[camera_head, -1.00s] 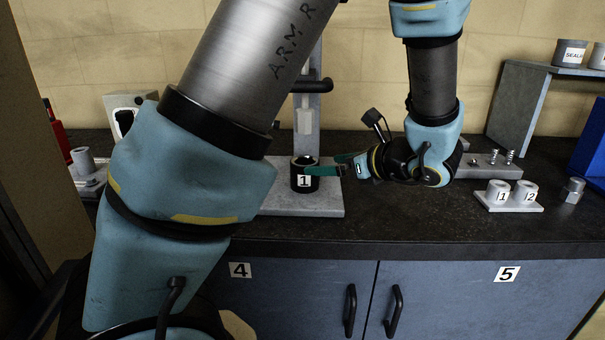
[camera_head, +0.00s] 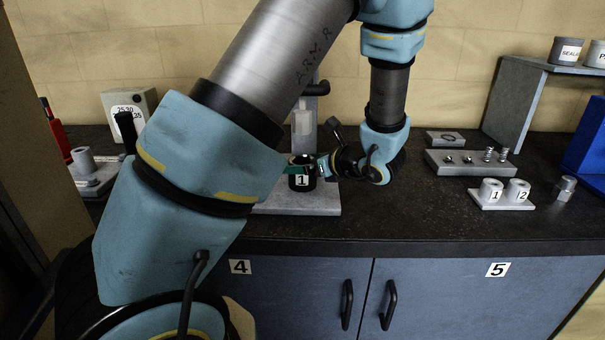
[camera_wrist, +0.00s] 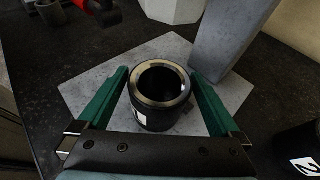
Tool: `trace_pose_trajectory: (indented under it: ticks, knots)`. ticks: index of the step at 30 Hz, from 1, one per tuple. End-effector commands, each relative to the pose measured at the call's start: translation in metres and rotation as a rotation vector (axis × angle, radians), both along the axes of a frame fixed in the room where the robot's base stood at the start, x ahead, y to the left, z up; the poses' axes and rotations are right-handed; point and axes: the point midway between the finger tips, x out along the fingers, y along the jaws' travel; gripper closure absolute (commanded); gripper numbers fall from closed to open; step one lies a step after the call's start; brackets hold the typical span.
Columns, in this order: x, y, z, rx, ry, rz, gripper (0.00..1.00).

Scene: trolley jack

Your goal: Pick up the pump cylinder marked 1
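The pump cylinder marked 1 (camera_head: 301,180) is a short black hollow cylinder with a white label, upright on the light grey base plate of a press (camera_head: 325,203). In the wrist view the cylinder (camera_wrist: 160,97) shows its bright metal rim and open bore. My gripper (camera_head: 301,169) has green fingers and reaches in from the right at the cylinder's height. In the wrist view my gripper (camera_wrist: 162,82) is open, with one finger on each side of the cylinder. Gaps show between the fingers and its wall.
A grey press column (camera_wrist: 226,40) stands close beyond the cylinder. Another black cylinder marked 2 (camera_wrist: 301,160) is at the wrist view's right edge. Two white cylinders marked 1 and 2 (camera_head: 503,192) stand on a small plate at the right. A grey block with pegs (camera_head: 466,162) is behind them.

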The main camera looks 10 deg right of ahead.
Motion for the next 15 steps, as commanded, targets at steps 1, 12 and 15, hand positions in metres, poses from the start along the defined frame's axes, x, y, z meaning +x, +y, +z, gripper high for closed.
trace_pose_trajectory:
  ticks: [1, 12, 15]
  knots:
    - [-0.0001, -0.0001, 0.0, 0.0, 0.0, 0.0, 0.07]
    - [-0.0003, -0.0001, 0.0002, 0.0, 0.0, 0.0, 0.48]
    - [-0.0002, 0.0, 0.0003, 0.0, 0.0, 0.0, 0.6]
